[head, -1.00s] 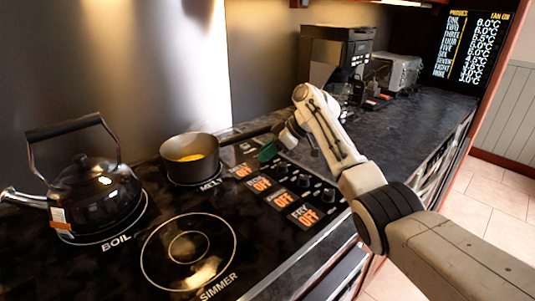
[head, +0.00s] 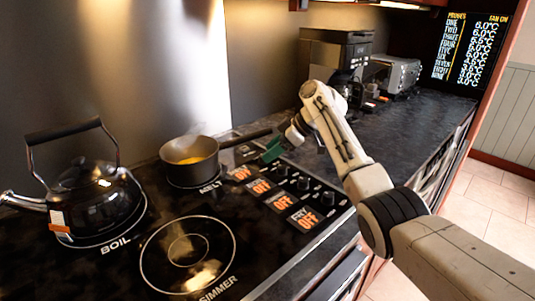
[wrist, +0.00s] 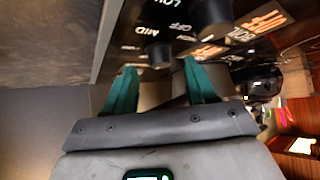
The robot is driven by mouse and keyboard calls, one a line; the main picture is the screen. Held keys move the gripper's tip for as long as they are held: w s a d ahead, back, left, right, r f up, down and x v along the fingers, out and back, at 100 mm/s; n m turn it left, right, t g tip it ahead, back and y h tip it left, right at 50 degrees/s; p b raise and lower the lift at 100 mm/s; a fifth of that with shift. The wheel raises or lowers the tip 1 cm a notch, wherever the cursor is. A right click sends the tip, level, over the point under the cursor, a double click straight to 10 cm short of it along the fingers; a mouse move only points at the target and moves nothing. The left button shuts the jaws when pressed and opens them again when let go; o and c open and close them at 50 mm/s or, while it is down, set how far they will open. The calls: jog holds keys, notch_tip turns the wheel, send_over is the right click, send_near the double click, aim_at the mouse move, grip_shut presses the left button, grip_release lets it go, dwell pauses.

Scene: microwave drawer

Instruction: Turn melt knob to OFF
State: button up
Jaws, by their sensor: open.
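My gripper (head: 272,153) has green fingers and hangs low over the far end of the knob row. In the wrist view my gripper (wrist: 159,80) is open, with a dark knob (wrist: 158,54) just beyond and between its fingertips. This is probably the melt knob; contact cannot be told. The labels MID and OFF show near it. In the head view the gripper hides the melt knob. The display (head: 241,173) beside the MELT burner appears to read ON. The pan (head: 189,161) with yellow contents sits on that burner.
Other knobs (head: 304,184) run toward the front right, beside displays (head: 283,202) reading OFF. A second knob (wrist: 210,13) is close in the wrist view. The pan's handle (head: 246,136) reaches toward my gripper. A kettle (head: 92,199) stands on BOIL; the SIMMER burner (head: 188,256) is bare.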

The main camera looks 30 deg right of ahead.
jog(key=v, duration=0.8)
jog(key=shift+d, duration=0.1)
